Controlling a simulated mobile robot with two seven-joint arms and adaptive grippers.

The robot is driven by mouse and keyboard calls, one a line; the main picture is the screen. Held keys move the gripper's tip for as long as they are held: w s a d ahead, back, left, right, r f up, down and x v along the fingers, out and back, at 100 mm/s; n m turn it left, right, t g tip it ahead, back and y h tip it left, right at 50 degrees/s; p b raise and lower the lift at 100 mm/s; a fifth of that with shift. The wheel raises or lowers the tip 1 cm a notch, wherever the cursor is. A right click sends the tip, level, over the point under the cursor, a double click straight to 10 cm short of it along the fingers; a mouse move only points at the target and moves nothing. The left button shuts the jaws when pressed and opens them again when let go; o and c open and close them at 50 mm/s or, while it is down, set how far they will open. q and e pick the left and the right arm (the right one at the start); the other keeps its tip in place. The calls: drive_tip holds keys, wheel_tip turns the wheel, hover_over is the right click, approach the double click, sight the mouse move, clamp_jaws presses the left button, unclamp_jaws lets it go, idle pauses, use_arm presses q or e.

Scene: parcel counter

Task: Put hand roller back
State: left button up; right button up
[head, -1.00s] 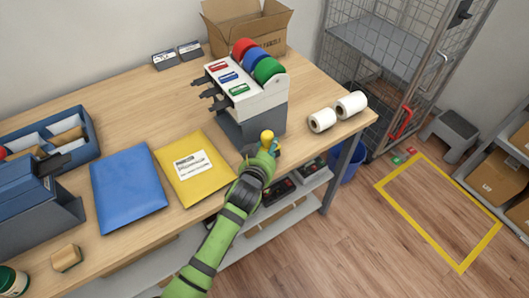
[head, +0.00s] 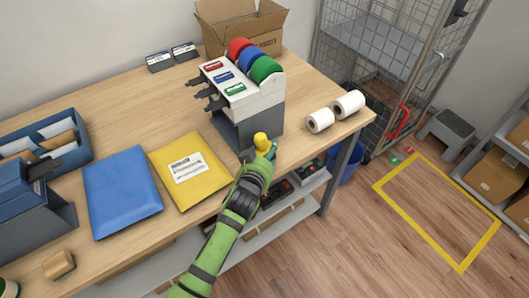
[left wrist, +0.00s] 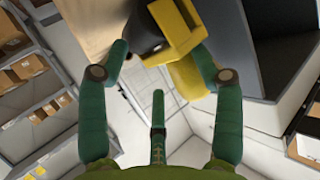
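The hand roller is the yellow piece (head: 260,139) at the front table edge, beside the grey base of the tape dispenser (head: 250,122). In the left wrist view it shows as a yellow frame (left wrist: 185,48) with a dark part. My left gripper (head: 266,157) is at the roller on the table's front edge. In the left wrist view its green fingers (left wrist: 160,58) are spread apart, with the roller beyond and between their tips. The right-hand finger overlaps the yellow part; whether it touches is unclear. What the roller rests on is hidden. My right gripper is not in view.
A yellow envelope (head: 204,190) and a blue envelope (head: 121,195) lie to the left. An open carton (head: 262,38) stands behind. Under the tabletop is a shelf (head: 313,180) with dark items.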

use_arm(q)
drive_tip(key=shift+s+a+f, duration=0.15)
drive_tip(key=shift+a+f, duration=0.1)
drive_tip(key=shift+f, duration=0.2)
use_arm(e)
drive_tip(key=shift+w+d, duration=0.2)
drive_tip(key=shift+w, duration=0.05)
use_arm(q)
drive_tip(key=shift+r, duration=0.25)
drive_tip(key=shift+r+p, duration=0.55)
drive_tip(key=shift+p, duration=0.05)
drive_tip(key=b+v, duration=0.1)
drive_tip(key=v, duration=1)
drive_tip(key=shift+s+r+b, duration=0.25)
drive_tip(key=shift+r+b, duration=0.05)
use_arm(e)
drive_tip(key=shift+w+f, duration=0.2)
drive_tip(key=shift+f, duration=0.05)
